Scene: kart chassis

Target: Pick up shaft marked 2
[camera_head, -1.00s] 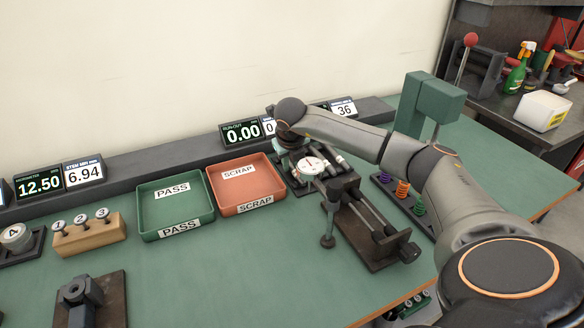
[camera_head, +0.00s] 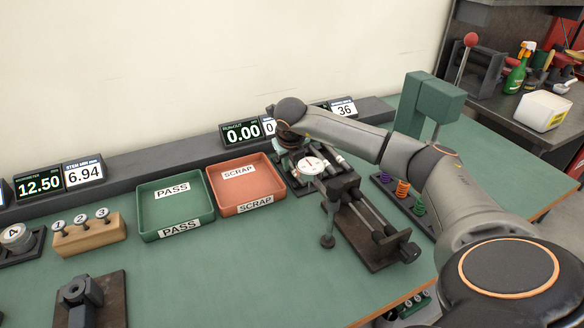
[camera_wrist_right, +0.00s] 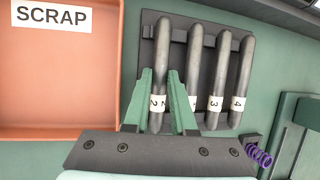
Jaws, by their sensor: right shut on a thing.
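In the right wrist view, several grey shafts stand side by side in a dark rack (camera_wrist_right: 148,58). The shaft marked 2 (camera_wrist_right: 161,50) is the leftmost, with its white label showing. My right gripper (camera_wrist_right: 159,76) has its green tapered fingers on either side of that shaft and is shut on it, with the shaft still at the rack. The neighbouring shaft's label is partly hidden by the right finger. The shafts marked 3 (camera_wrist_right: 219,62) and 4 (camera_wrist_right: 244,62) stand to the right. My left gripper is out of view.
The orange SCRAP tray (camera_head: 245,185) is left of the rack, with the green PASS tray (camera_head: 176,208) beyond it. A dial gauge fixture (camera_head: 365,225) stands close in front of the rack. Coloured springs (camera_head: 402,190) are to the right. The front middle of the bench is clear.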

